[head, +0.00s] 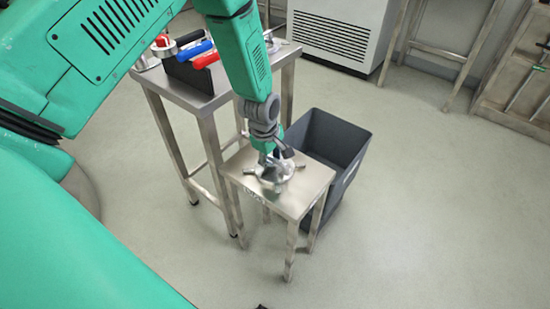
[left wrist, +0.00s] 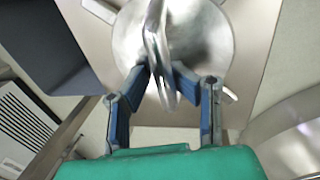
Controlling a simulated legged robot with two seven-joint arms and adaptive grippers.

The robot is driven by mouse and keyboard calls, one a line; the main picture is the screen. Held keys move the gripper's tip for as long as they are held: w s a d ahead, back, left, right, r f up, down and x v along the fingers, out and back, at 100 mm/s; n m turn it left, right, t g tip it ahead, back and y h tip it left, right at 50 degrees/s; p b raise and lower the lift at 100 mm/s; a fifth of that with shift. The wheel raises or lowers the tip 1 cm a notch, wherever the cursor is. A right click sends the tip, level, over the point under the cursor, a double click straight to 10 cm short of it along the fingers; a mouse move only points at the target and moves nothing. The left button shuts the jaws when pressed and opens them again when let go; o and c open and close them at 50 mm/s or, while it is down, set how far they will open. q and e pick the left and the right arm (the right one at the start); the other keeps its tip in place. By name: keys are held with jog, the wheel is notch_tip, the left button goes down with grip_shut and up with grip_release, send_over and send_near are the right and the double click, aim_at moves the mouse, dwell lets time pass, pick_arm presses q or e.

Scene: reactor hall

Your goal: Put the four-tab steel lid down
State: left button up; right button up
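The four-tab steel lid (head: 274,176) is a round grey metal disc with tabs at its rim. It is at the top of the small steel stand (head: 313,180); I cannot tell whether it rests on it or hangs just above. My left gripper (head: 279,156) points down at the lid's middle. In the left wrist view the blue-grey fingers of my left gripper (left wrist: 160,72) close on the upright loop handle of the lid (left wrist: 205,40). The stand's top (left wrist: 252,25) shows behind the lid. My right gripper is not in view.
A dark open bin (head: 347,140) stands right behind the stand. A taller steel table (head: 180,91) on the left holds a black rack with red- and blue-handled tools (head: 195,50). A white vented cabinet (head: 335,30) is at the back. The floor on the right is clear.

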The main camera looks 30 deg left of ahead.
aim_at(273, 158)
pick_arm(q)
jog(key=shift+a, duration=0.15)
jog(key=r, duration=0.2)
jog(key=r+p, duration=0.1)
jog(key=r, duration=0.1)
jog(key=d+r+p, duration=0.1)
jog(key=r, duration=0.1)
jog(key=shift+s+r, duration=0.25)
jog(key=shift+s, duration=0.15)
notch_tip(273, 158, up, 6)
jog(key=s+p, duration=0.1)
jog(key=p, duration=0.1)
jog(key=s+d+f+m, duration=0.1)
jog(key=s+f+m, duration=0.3)
jog(key=s, duration=0.5)
jog(key=s+d+f+m+g, duration=0.1)
jog(key=s+f+m, duration=0.4)
jog(key=s+m, duration=0.3)
jog(key=s+d+f+m, duration=0.2)
jog(key=s+f+m, duration=0.3)
jog(key=s, duration=0.6)
jog(key=shift+s+m+g, duration=0.15)
jog(key=shift+m+g, duration=0.15)
jog(key=shift+m, duration=0.1)
